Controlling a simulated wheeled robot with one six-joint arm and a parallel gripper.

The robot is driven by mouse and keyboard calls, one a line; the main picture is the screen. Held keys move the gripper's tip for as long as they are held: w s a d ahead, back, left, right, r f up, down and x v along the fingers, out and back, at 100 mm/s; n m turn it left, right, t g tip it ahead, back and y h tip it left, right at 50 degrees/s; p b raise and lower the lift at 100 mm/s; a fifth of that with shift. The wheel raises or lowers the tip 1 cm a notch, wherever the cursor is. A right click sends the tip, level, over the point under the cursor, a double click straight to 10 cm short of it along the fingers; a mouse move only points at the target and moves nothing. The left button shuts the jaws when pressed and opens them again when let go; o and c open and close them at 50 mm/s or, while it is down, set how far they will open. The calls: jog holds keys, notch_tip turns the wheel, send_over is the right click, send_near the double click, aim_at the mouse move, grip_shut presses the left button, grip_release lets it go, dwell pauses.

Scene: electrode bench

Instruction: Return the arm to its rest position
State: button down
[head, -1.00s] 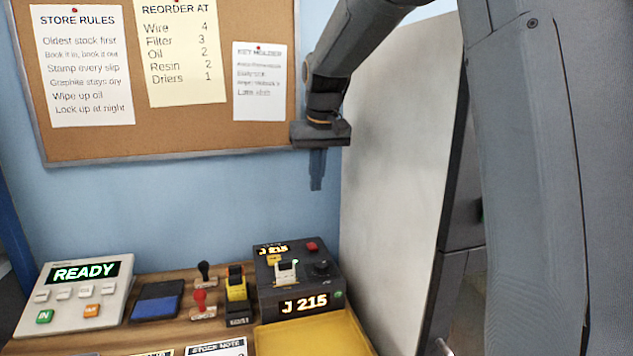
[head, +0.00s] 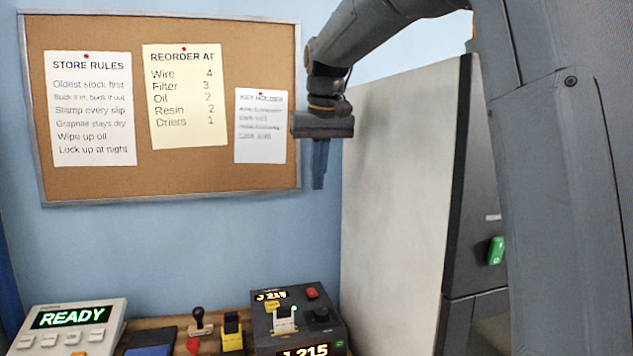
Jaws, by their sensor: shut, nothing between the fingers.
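My gripper (head: 319,164) hangs from my dark grey arm in the upper middle of the head view. Its fingers point straight down and are together, with nothing between them. It is in front of the blue wall, at the lower right corner of the cork board, well above the bench. My arm rises from the right side of the picture and bends over at the top.
Below, the bench holds a READY terminal (head: 68,318), stamps, a yellow and black device (head: 232,331) and a dark box showing J 215 (head: 297,325). A cork board (head: 215,175) hangs behind. A pale cabinet side (head: 395,200) stands right of my gripper.

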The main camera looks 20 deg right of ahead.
jog(key=s+f+g, duration=0.1)
jog(key=s+f, duration=0.4)
jog(key=f, duration=0.5)
jog(key=s+f, duration=0.6)
jog(key=f, duration=0.5)
jog(key=shift+g, duration=0.5)
jog(key=s+f, duration=0.4)
jog(key=s, duration=0.1)
jog(key=s+f, duration=0.9)
jog(key=s, duration=0.1)
jog(key=shift+s+a+f, duration=0.15)
jog(key=shift+s+a, duration=0.15)
jog(key=shift+a, duration=0.05)
